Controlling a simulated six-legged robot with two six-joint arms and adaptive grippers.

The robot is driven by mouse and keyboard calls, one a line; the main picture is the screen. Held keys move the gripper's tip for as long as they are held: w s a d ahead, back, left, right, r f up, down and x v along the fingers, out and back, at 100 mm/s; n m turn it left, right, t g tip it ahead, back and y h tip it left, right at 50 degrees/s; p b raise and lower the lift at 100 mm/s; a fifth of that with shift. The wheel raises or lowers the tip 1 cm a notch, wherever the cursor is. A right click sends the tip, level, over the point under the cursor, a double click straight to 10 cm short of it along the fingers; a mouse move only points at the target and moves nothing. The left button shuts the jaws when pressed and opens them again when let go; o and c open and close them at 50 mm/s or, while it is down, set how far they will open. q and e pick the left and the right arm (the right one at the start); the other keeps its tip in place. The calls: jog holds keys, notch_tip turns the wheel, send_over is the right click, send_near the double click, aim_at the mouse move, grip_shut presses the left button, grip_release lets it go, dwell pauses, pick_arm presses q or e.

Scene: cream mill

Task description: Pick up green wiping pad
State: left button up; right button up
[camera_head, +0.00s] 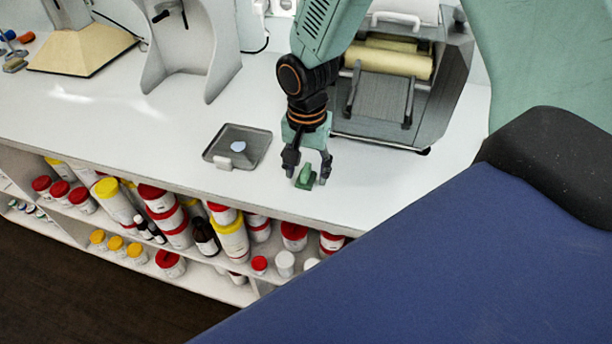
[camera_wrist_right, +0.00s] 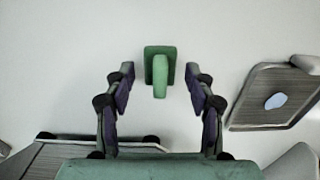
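The green wiping pad (camera_head: 305,178) lies on the white counter (camera_head: 380,195) near its front edge. It has a flat base and a raised green grip on top. My right gripper (camera_head: 308,175) is open just above it, with one finger to each side in the head view. In the right wrist view the pad (camera_wrist_right: 160,72) shows centred just beyond the open fingertips of the right gripper (camera_wrist_right: 160,82). The fingers do not appear to touch it. My left gripper is not in view.
A grey tray (camera_head: 256,157) with a pale blue spot and a small white block (camera_head: 222,163) lies left of the pad. A roller machine (camera_head: 375,125) stands behind the gripper. Shelves below hold several jars (camera_head: 232,241).

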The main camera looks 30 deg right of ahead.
aim_at(307, 167)
jog(key=shift+a, duration=0.1)
jog(key=shift+c, duration=1.4)
jog(key=shift+d, duration=0.2)
jog(key=c, duration=0.5)
jog(key=shift+a, duration=0.1)
jog(key=shift+r, duration=0.45)
notch_tip(307, 167, up, 9)
jog(key=shift+f+p, duration=0.1)
jog(key=shift+p, duration=0.45)
